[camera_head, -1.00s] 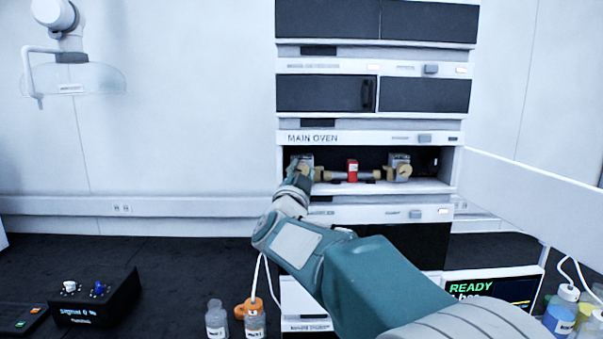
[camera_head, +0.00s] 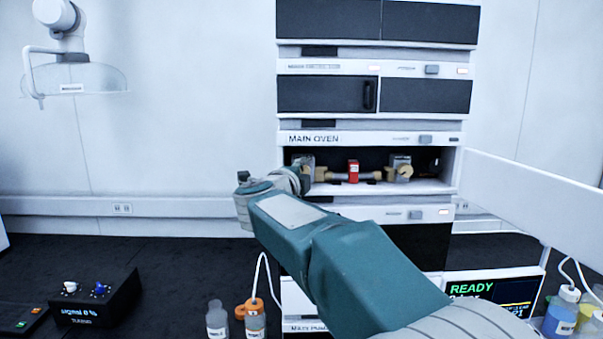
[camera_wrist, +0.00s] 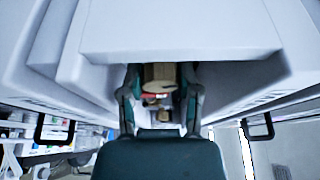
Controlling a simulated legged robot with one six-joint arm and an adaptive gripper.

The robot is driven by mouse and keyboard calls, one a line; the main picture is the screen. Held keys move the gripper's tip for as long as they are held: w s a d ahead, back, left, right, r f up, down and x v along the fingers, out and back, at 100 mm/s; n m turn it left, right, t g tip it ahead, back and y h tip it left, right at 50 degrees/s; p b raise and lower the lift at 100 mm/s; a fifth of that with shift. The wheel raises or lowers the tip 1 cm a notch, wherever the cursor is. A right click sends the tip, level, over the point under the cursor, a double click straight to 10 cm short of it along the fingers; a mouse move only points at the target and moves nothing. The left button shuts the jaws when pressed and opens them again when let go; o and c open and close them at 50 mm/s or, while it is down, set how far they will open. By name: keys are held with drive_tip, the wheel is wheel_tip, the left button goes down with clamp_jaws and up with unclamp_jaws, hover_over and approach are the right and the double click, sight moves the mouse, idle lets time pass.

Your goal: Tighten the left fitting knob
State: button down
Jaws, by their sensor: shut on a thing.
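The left fitting knob (camera_wrist: 158,74) is a tan, faceted piece between the two fingers of my gripper (camera_wrist: 160,88) in the wrist view. My gripper is shut on it. In the head view my gripper (camera_head: 302,178) reaches into the left end of the open main oven (camera_head: 374,138), and its wrist hides most of the left knob. The grey left fitting block (camera_head: 304,159) shows just above it. A pale column with a red block (camera_head: 353,172) runs to the right fitting, whose tan knob (camera_head: 404,173) is in plain view.
The open oven door (camera_head: 530,187) sticks out at the right. Bottles (camera_head: 217,318) and an orange-capped line stand at the front below my arm. A black controller box (camera_head: 93,301) sits at the left. A READY screen (camera_head: 492,290) is at lower right.

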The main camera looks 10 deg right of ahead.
drive_tip(key=shift+f+m+g+y, duration=0.15)
drive_tip(key=shift+f+m+y, duration=0.05)
drive_tip(key=shift+m, duration=0.35)
drive_tip(key=shift+f+m+g+y, duration=0.15)
drive_tip(key=shift+m+y, duration=0.05)
drive_tip(key=shift+m, duration=0.35)
drive_tip(key=c, duration=0.6)
unclamp_jaws()
drive_tip(key=shift+s+a+r, duration=0.15)
drive_tip(key=shift+s+a, duration=0.05)
drive_tip(key=shift+s, duration=0.15)
drive_tip(key=v, duration=1.1)
drive_tip(key=shift+a, duration=0.1)
